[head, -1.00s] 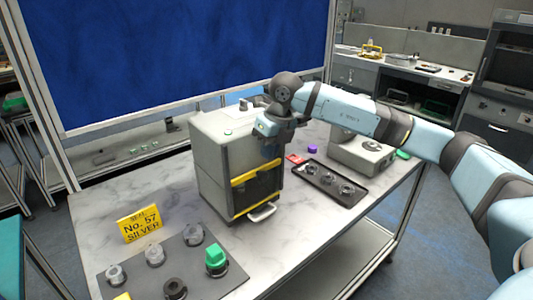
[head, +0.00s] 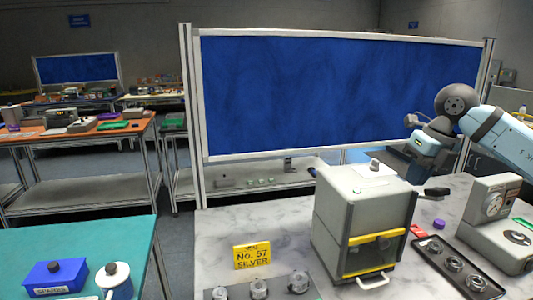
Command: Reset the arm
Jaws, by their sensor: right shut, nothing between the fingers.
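My right arm comes in from the right edge, light blue with dark grey joints. Its wrist is raised above the back right of the marble table (head: 215,250). My right gripper (head: 430,188) hangs below the wrist, beside the right side of the grey box machine (head: 340,215). It is shut and empty; its fingertips are small and dark here. The machine has a yellow-edged front window and a pale handle. My left gripper is out of view.
A yellow "No. 57 SILVER" sign (head: 252,256) stands left of the machine. A black tray (head: 437,262) with metal parts and a grey device (head: 490,215) are at the right. A teal table (head: 130,235) holds a blue box (head: 55,274). A blue board (head: 330,95) stands behind.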

